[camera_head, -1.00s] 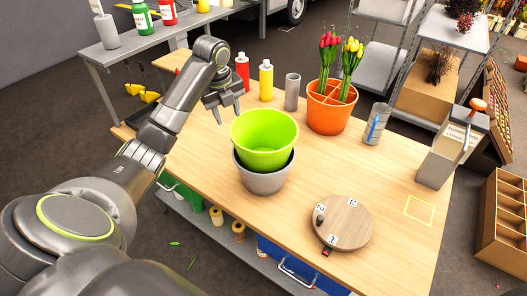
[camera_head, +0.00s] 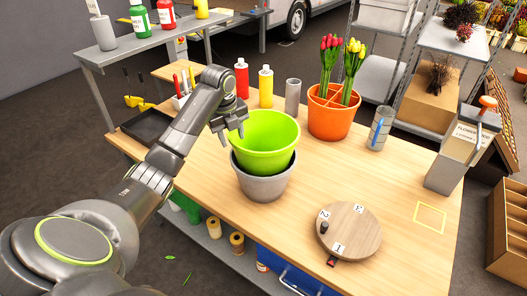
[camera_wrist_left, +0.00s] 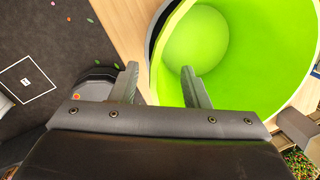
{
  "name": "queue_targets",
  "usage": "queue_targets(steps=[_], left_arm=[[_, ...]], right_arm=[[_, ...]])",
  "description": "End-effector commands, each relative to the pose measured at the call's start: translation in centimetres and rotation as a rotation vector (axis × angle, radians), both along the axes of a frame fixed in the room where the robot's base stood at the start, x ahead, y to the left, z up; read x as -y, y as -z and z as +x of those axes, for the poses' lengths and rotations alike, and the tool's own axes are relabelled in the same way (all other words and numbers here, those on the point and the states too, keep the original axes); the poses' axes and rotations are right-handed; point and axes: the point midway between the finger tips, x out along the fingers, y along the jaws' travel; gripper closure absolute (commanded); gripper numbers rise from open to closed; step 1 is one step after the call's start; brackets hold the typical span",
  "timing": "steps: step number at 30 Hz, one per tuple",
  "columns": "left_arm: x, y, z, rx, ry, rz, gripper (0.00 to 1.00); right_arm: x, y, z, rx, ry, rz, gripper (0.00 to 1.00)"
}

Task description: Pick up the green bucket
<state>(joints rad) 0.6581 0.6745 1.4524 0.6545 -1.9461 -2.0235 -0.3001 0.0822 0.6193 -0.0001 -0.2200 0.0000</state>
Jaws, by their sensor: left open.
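The green bucket (camera_head: 262,146) sits nested inside a grey bucket (camera_head: 264,187) on the wooden table. My left gripper (camera_head: 232,140) is at the left side of the green bucket's rim, fingers pointing down and open. In the left wrist view the gripper's fingers (camera_wrist_left: 164,88) are spread apart. One finger is over the inside of the green bucket (camera_wrist_left: 250,55) and the other is outside its wall, so the rim lies between them. I cannot tell whether either finger touches it. My right gripper does not show.
An orange pot (camera_head: 329,117) with red and yellow tulips stands behind to the right. Red and yellow bottles and a grey cylinder (camera_head: 292,96) stand behind the buckets. A round wooden turntable (camera_head: 350,232) lies at the front right. The table's right part (camera_head: 400,180) is mostly clear.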

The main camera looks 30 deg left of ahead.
Motion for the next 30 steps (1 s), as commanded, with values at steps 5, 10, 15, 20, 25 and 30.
queue_targets(steps=[5,10,15,20,25,30], left_arm=[[0.5,2.1,0.4,-0.006,0.001,-0.004,0.58],[0.5,4.4,0.8,-0.003,0.0,-0.001,0.58],[0.5,5.0,0.9,-0.001,0.001,0.001,0.58],[0.5,5.0,0.9,-0.001,0.001,0.001,0.62],[0.5,5.0,0.9,0.0,0.001,0.0,0.84],[0.5,5.0,0.9,-0.001,0.0,0.001,1.0]], right_arm=[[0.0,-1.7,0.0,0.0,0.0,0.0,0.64],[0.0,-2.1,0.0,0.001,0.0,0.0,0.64],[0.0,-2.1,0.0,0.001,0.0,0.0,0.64],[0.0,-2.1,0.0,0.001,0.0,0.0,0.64],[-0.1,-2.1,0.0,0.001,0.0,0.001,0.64],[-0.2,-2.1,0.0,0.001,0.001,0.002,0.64]])
